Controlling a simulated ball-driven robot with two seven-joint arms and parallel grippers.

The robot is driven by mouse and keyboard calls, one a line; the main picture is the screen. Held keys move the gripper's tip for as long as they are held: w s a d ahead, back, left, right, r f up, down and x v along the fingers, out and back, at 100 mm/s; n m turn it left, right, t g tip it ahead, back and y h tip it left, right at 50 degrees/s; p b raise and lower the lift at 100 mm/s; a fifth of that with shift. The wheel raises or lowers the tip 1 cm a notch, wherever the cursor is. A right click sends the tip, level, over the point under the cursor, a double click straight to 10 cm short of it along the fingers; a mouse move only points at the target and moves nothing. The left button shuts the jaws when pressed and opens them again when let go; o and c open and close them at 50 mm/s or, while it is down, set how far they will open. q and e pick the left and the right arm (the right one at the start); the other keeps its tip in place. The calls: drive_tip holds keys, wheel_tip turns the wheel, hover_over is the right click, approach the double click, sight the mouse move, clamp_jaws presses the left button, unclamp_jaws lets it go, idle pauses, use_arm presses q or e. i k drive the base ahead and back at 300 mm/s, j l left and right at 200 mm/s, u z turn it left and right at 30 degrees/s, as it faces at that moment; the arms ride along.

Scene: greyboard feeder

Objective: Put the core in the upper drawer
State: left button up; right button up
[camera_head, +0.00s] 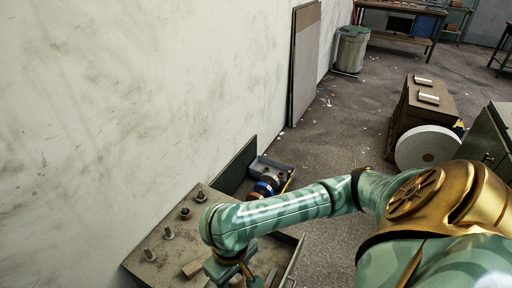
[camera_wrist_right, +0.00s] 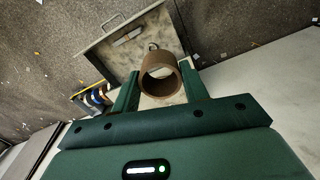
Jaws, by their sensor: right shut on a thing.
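The core (camera_wrist_right: 147,88), a short brown hollow cylinder, sits between the two green fingers of my right gripper (camera_wrist_right: 160,92) in the right wrist view. The gripper is shut on it. In the head view my right gripper (camera_head: 236,276) is at the bottom edge over the cabinet, and the core is hidden there. My left gripper is not in view.
The cabinet top (camera_head: 150,245) carries several upright pegs (camera_head: 168,233) and a small wooden block (camera_head: 192,268). A grey tray (camera_head: 284,168) with blue and orange rolls (camera_head: 266,185) lies behind. The wall closes off the left.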

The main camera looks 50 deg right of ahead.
sight(270, 261)
drive_tip(key=l+u, duration=0.1)
drive_tip(key=l, duration=0.5)
drive_tip(key=k+l+u, duration=0.1)
drive_tip(key=l, duration=0.45)
drive_tip(key=l+u, duration=0.1)
drive_tip(key=l, duration=0.5)
drive_tip(key=k+l+u, duration=0.1)
drive_tip(key=l, duration=0.45)
drive_tip(key=k, duration=0.05)
